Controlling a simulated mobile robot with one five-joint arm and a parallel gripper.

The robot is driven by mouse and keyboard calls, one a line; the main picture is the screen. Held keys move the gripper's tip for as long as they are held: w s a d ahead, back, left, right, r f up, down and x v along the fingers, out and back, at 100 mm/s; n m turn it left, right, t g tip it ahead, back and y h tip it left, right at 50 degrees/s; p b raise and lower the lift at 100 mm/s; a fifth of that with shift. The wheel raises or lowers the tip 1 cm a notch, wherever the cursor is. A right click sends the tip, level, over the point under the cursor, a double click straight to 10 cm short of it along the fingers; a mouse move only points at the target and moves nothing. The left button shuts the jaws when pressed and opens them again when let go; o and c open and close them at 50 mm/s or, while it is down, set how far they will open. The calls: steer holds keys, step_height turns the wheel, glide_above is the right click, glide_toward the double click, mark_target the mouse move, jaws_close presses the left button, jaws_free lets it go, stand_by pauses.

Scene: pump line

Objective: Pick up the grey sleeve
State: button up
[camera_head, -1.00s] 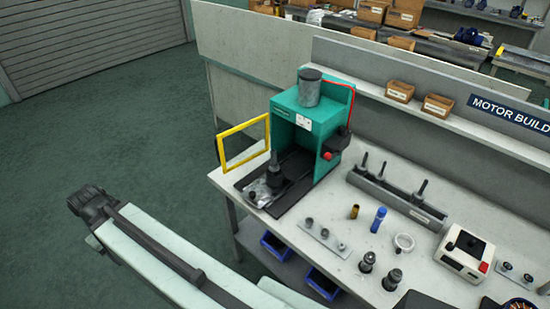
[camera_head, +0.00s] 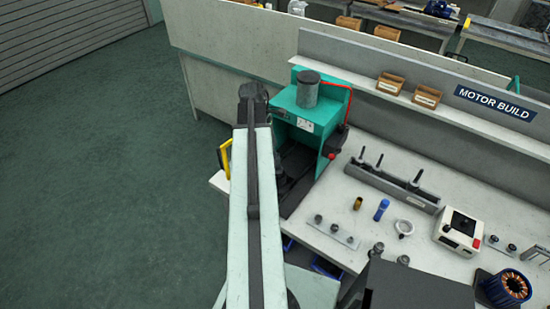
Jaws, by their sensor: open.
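I cannot tell for certain which part is the grey sleeve. Small grey round parts (camera_head: 334,227) stand on a flat light plate (camera_head: 347,241) on the bench, right of my arm. A pale grey ring (camera_head: 404,228) lies farther right. My pale arm link crosses the left middle of the view, up to a dark joint. I do not make out my gripper's fingers.
A long grey rack (camera_head: 393,187) holds upright shafts. A blue cylinder (camera_head: 381,209), brass part (camera_head: 358,203), white box (camera_head: 459,230) and copper-wound stator (camera_head: 507,287) occupy the bench.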

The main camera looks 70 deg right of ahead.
mark_target(279, 160)
steer(key=b+x, duration=0.7)
steer(key=x, duration=0.1)
steer(key=shift+s+f, duration=0.1)
steer(key=shift+s, duration=0.05)
steer(key=shift+r, duration=0.25)
jaws_close()
